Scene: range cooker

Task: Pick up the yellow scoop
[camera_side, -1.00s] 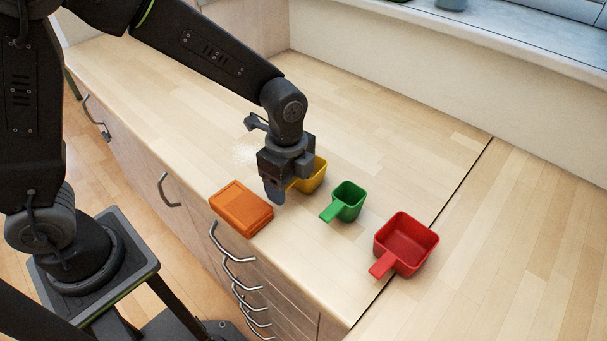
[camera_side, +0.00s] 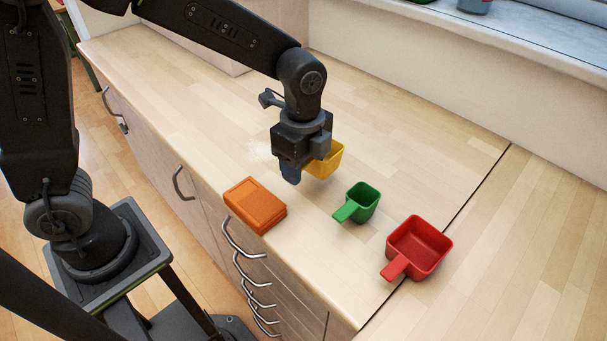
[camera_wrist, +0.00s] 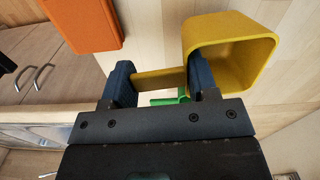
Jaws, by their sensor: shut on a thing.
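The yellow scoop (camera_side: 328,160) hangs at my gripper (camera_side: 291,170), its cup to the right of the fingers in the side view. In the wrist view the yellow scoop (camera_wrist: 232,52) has its handle between the two blue fingers of my gripper (camera_wrist: 160,85), which is shut on it. The scoop appears raised a little above the counter. The fingers hide part of the handle, and in the side view the gripper hides most of it.
A green scoop (camera_side: 359,203) and a larger red scoop (camera_side: 418,248) stand on the counter to the right. An orange box-like stack (camera_side: 256,204) lies near the front edge, left of the green scoop. The counter (camera_side: 190,90) is clear at the back left.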

